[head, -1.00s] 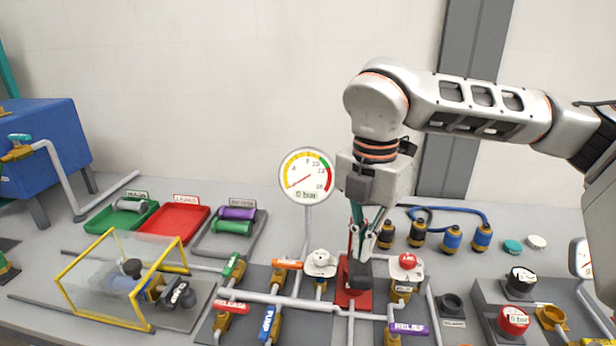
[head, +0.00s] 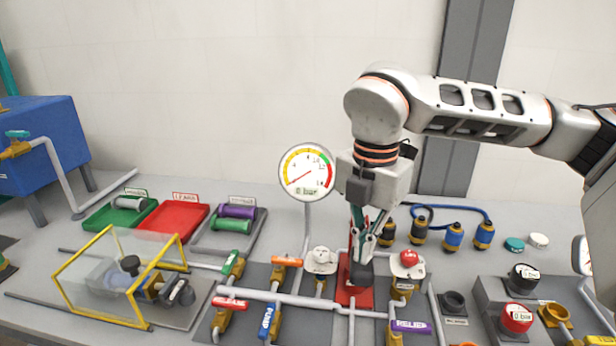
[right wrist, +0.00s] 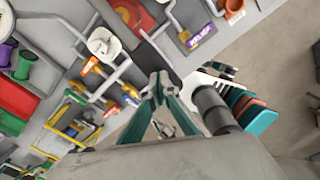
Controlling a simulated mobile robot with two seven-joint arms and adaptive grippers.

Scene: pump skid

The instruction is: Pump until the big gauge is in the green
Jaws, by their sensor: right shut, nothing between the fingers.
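The big gauge (head: 306,172) stands on a thin post behind the pipework. Its dial has yellow, green and red bands, its red needle points to the lower left, and its display reads 0 bar. The pump's red base (head: 343,296) stands among the pipes, with a dark block (head: 360,273) above it. My right gripper (head: 362,258) is shut and empty, pointing down at this dark block. I cannot tell whether the fingertips touch it. The right gripper also shows in the right wrist view (right wrist: 160,84), near a dark part. My left gripper is not in view.
A blue lever tagged PUMP (head: 267,320), a purple RELIEF lever (head: 411,327) and a white valve knob (head: 320,260) crowd the pipes. A yellow-framed guard (head: 97,240) stands left.

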